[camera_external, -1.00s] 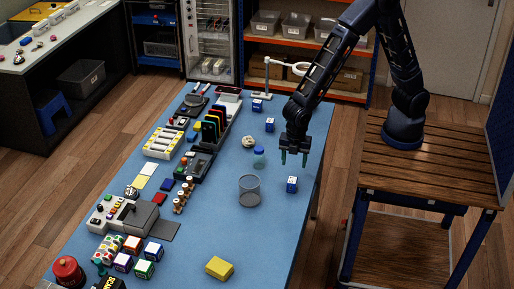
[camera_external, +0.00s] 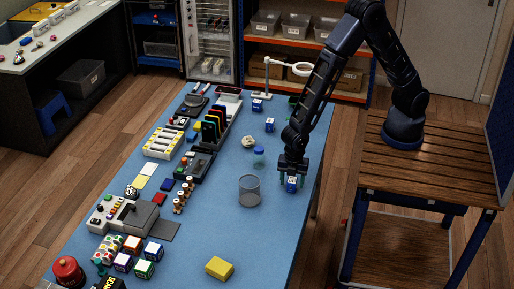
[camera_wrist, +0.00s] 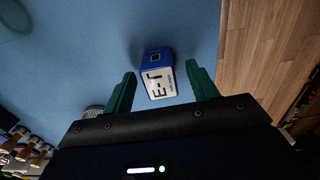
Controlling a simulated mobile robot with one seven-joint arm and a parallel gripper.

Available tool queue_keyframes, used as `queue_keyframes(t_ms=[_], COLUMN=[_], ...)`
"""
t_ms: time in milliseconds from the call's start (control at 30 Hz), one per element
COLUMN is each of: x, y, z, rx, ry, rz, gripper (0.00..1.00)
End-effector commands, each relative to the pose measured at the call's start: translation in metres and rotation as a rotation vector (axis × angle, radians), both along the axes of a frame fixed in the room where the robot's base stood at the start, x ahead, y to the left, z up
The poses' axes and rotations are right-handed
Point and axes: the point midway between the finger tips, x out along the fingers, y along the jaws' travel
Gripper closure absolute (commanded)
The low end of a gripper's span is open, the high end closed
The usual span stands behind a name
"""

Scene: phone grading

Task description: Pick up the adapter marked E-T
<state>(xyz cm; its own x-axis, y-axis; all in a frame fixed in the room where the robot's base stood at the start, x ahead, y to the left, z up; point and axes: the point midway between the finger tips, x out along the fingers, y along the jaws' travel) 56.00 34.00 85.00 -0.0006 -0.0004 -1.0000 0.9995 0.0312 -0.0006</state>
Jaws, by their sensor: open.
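The adapter marked E-T (camera_wrist: 159,78) is a small blue block with a white label, standing on the blue table. In the wrist view it lies between and just beyond the green fingertips of my gripper (camera_wrist: 161,82), and the label's letters read sideways. In the external view the adapter (camera_external: 292,184) shows just under my gripper (camera_external: 292,175), near the table's right edge. My gripper is open, with a finger on each side of the adapter and a gap visible at both sides. I cannot tell how far above the table the fingertips are.
More blue blocks (camera_external: 270,125) stand farther back. A yellow block (camera_external: 219,268) lies at the front. The blue table (camera_external: 290,225) is clear in front of the adapter.

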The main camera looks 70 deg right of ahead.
Motion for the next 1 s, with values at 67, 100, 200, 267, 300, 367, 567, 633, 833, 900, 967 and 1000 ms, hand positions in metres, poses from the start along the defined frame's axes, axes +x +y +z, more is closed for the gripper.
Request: queue_keyframes(t_ms=[67,100,200,267,300,367,567,633,833,900,967,1000], x=[0.000,0.000,0.000,0.000,0.000,0.000,0.000,0.000,0.000,0.000,0.000,0.000], y=[0.000,0.000,0.000,0.000,0.000,0.000,0.000,0.000,0.000,0.001,0.001,0.001], z=[-0.004,-0.005,-0.004,-0.004,-0.004,-0.004,-0.004,-0.004,-0.002,0.003,0.009,0.015], rx=[0.000,0.000,0.000,0.000,0.000,0.000,0.000,0.000,0.001,0.002,0.002,0.002], ry=[0.000,-0.001,-0.001,-0.001,-0.001,-0.001,-0.001,-0.001,-0.001,-0.001,-0.001,-0.002], rz=[0.000,0.000,0.000,0.000,0.000,0.000,0.000,0.000,0.001,0.001,0.001,0.001], gripper=[0.42,0.42,0.42,0.42,0.50,0.61,0.90,0.90,0.90,0.90,0.90,0.90])
